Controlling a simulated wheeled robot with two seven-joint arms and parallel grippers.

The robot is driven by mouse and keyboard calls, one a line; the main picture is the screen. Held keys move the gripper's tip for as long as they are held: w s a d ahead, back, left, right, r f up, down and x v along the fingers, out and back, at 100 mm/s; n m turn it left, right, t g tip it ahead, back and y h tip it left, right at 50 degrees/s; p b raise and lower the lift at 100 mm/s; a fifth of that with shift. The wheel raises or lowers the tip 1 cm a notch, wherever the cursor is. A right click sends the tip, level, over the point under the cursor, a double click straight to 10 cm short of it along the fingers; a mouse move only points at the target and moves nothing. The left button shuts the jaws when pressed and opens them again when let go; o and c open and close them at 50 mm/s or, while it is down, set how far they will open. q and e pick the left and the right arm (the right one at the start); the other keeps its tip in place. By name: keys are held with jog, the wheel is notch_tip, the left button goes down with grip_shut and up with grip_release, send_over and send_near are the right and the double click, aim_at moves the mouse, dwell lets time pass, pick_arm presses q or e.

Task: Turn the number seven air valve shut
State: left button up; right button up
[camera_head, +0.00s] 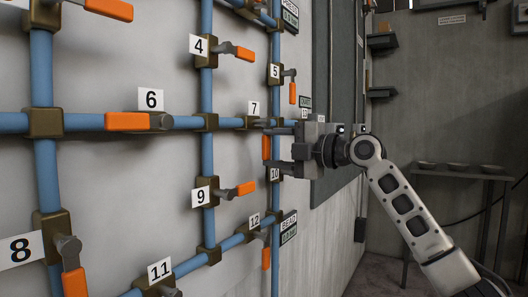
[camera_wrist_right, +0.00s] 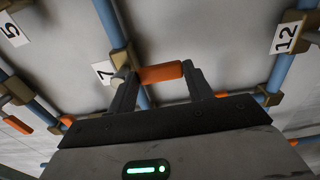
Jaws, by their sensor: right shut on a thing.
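The number 7 valve (camera_head: 252,122) sits on the horizontal blue pipe, with its white number 7 plate (camera_head: 253,108) above it. Its orange handle (camera_head: 266,147) hangs down, across the pipe's line. The handle (camera_wrist_right: 160,73) and the number 7 plate (camera_wrist_right: 104,72) also show in the right wrist view. My right gripper (camera_head: 274,148) is shut on this handle, one finger at the hub end and the other at the free end. The gripper (camera_wrist_right: 160,88) partly covers the valve body in the right wrist view. My left gripper is out of view.
The number 5 valve plate (camera_head: 275,72) is above, and the number 10 plate (camera_head: 275,174) is close below my right gripper. The number 12 plate (camera_wrist_right: 285,38) shows right in the wrist view. A table (camera_head: 460,172) with bowls stands at the back right.

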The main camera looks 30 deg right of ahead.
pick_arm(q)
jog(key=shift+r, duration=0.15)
pick_arm(e)
jog(key=o, duration=1.4)
pick_arm(q)
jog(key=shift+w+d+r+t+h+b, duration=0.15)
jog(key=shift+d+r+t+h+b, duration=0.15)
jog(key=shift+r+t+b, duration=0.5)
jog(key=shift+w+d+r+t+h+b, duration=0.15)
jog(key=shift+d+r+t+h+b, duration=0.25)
jog(key=shift+b, duration=0.75)
pick_arm(e)
jog(key=shift+v, duration=8)
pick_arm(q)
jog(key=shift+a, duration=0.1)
